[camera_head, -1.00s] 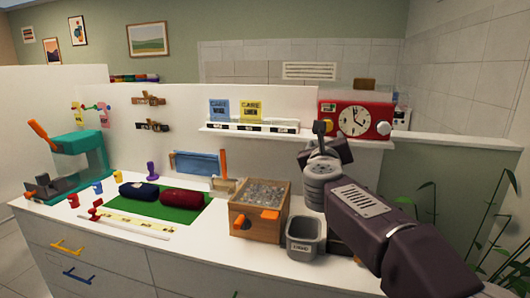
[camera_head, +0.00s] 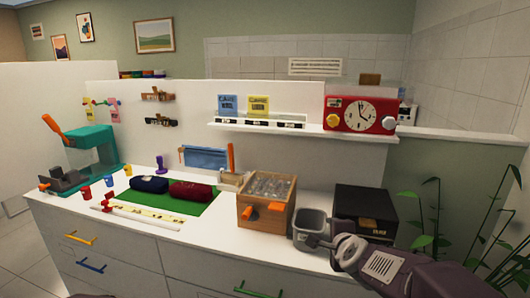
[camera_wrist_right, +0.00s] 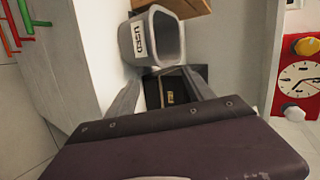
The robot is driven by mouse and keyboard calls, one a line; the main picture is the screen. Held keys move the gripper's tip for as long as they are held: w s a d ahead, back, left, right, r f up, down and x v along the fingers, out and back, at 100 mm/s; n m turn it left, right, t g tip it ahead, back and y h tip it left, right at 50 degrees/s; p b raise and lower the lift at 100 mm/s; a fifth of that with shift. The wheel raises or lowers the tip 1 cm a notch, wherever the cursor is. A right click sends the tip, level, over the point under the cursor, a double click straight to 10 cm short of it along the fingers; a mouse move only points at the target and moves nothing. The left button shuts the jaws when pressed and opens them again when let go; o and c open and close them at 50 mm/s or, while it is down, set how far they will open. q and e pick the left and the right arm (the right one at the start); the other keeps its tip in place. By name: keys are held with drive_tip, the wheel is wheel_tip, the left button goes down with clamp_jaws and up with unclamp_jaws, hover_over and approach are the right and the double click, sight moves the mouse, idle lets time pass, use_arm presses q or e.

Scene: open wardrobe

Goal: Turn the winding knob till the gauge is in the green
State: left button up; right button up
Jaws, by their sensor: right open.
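A red clock box (camera_head: 360,115) stands at the right end of the white wall shelf. It has a round white dial (camera_head: 357,114), a yellow knob (camera_head: 333,121) on its left and a white knob (camera_head: 389,124) on its right. A small pale strip sits at its top left; its reading is too small to tell. The clock (camera_wrist_right: 284,108) also shows at the right edge of the right wrist view. My right gripper (camera_head: 318,241) is low in front of the counter, well below the clock, and its jaws (camera_wrist_right: 165,92) are open and empty. My left gripper is not in view.
A black box (camera_head: 363,212) and a grey bin (camera_head: 309,229) stand close to my right gripper. A wooden crate (camera_head: 266,215) is left of them. Blue and yellow cards (camera_head: 257,105) stand on the shelf (camera_head: 225,124) left of the clock. Plants (camera_head: 435,240) are at the right.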

drive_tip(key=s+f+n+g, duration=0.6)
drive_tip(key=s+f+n, duration=0.35)
drive_tip(key=s, duration=0.35)
drive_tip(key=s+f+n+g, duration=0.5)
drive_tip(key=s+f+n, duration=0.3)
drive_tip(key=s+f, duration=0.4)
wheel_tip(320, 180, up, 18)
drive_tip(key=p, duration=1.6)
drive_tip(key=shift+s+a+f+n+y, duration=0.2)
drive_tip(key=shift+s+a+n+y, duration=0.15)
drive_tip(key=shift+n+y, duration=0.1)
